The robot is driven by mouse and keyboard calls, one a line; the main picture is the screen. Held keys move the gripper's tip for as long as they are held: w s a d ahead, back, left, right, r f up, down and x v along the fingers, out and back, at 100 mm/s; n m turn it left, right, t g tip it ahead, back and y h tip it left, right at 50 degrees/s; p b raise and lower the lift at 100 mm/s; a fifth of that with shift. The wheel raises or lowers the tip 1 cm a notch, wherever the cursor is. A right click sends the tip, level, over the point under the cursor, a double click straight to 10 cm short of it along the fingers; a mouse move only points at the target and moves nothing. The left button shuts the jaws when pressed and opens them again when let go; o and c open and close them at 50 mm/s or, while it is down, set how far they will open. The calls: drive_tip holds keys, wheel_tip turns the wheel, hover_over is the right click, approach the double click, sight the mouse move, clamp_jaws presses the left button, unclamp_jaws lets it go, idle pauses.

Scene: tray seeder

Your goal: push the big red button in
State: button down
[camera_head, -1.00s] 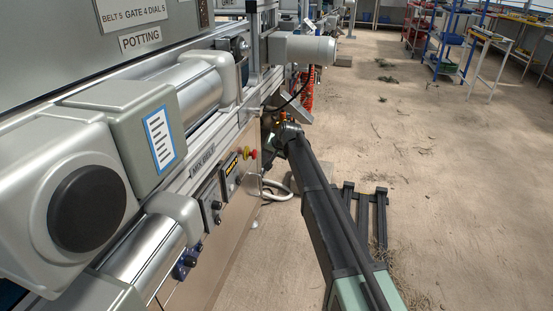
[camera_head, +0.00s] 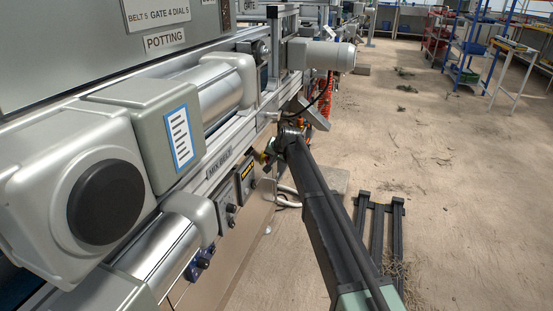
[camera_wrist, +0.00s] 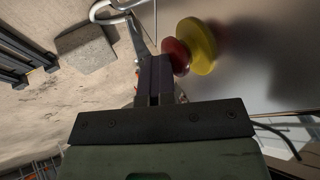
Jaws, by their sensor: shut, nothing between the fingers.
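The big red button (camera_wrist: 177,56) shows in the wrist view, a round red head on a yellow collar (camera_wrist: 200,46) that stands out from a grey panel. My gripper (camera_wrist: 157,62) is shut and empty. Its fingertips are right beside the red head, on its left in the picture; I cannot tell whether they touch it. In the head view my gripper (camera_head: 268,154) is at the side of the machine, and the red head is mostly hidden there. A bit of the yellow collar (camera_head: 259,157) shows.
In the wrist view a grey block (camera_wrist: 86,50) and a pale hose (camera_wrist: 112,16) lie beyond the gripper.

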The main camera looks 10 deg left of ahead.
drive_tip(key=shift+w+a, duration=0.1)
drive_tip(key=shift+a, duration=0.2)
drive_tip(key=s+d+r+p, duration=0.6)
drive_tip(key=d+r+p, duration=0.2)
drive_tip(key=shift+w, duration=0.1)
